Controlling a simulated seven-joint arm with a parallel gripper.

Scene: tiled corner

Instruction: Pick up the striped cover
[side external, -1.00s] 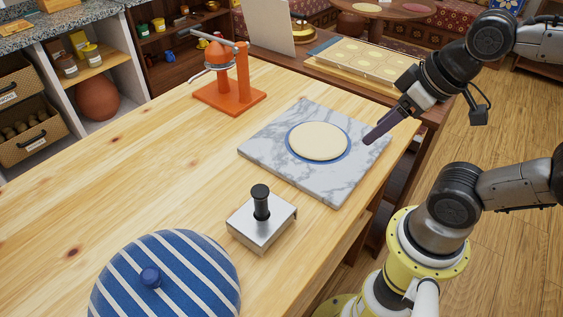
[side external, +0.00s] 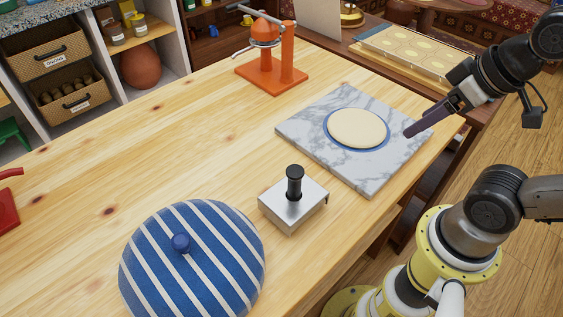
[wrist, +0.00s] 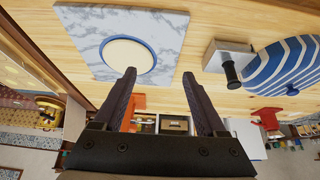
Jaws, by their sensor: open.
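The striped cover (side external: 205,268) is a round blue dome with white stripes and a blue knob on top. It sits on the wooden table at the front left in the side view. It also shows at the right of the wrist view (wrist: 283,66). My gripper (side external: 408,133) is above the right edge of the marble slab, well away from the cover. In the wrist view my gripper (wrist: 165,88) has its two dark fingers spread apart with nothing between them.
A marble slab (side external: 310,145) bears a pale dough disc (side external: 357,128) on a blue ring. A metal block with a black handle (side external: 294,200) stands between slab and cover. An orange press (side external: 275,65) stands farther back. Part of a red object (side external: 6,208) shows at the left edge.

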